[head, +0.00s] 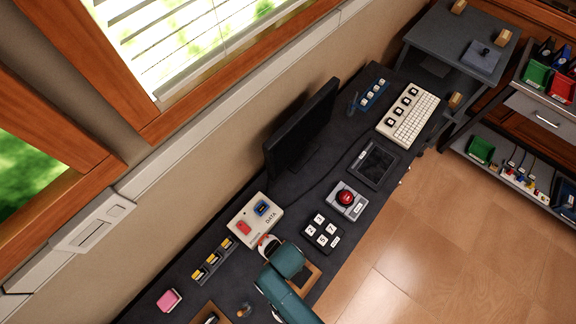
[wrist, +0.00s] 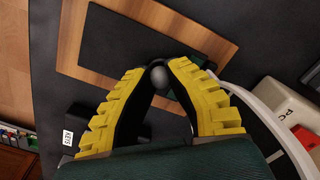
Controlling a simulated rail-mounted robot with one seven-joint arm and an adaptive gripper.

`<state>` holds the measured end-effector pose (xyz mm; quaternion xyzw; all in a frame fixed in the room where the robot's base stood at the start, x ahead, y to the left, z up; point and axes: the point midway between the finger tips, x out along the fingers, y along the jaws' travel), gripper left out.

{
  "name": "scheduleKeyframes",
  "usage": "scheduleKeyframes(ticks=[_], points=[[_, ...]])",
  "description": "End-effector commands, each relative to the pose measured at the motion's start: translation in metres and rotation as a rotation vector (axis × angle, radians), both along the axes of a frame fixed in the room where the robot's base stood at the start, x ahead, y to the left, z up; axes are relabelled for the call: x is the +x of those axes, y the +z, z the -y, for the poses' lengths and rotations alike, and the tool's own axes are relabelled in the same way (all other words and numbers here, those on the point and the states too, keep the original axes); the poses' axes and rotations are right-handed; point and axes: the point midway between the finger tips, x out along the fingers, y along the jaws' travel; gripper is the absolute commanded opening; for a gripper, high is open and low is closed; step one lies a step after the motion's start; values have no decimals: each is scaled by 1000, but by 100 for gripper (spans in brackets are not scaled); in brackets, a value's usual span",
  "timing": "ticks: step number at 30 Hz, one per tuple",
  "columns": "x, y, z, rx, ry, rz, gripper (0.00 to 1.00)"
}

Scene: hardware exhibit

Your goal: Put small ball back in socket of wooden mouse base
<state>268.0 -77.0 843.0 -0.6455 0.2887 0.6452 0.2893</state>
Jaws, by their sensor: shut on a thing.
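My gripper (wrist: 160,80) has yellow ribbed fingers, shut on a small dark grey ball (wrist: 159,78) at the fingertips. Beyond the fingertips in the wrist view is a wooden board (wrist: 75,42) with a black panel (wrist: 130,35). I cannot tell how far the ball is above it. In the head view my teal arm covers most of this board (head: 314,272), and the ball is hidden. A second wooden board (head: 196,319) with a dark item is cut by the bottom edge. I cannot tell for certain which piece is the mouse base, and no socket shows clearly.
A monitor (head: 300,128) stands along the wall. The floor beside the desk is clear.

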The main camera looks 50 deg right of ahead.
Motion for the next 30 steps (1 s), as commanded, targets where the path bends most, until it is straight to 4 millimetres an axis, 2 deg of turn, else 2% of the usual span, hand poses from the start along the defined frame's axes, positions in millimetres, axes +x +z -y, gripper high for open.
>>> scheduleKeyframes(ticks=[14, 15, 18, 24, 28, 30], points=[[0, -2, 0, 0, 0, 0, 0], [0, -2, 0, 0, 0, 0, 23], [0, -2, 0, 0, 0, 0, 41], [0, -2, 0, 0, 0, 0, 41], [0, -3, 0, 0, 0, 0, 66], [0, -2, 0, 0, 0, 0, 66]])
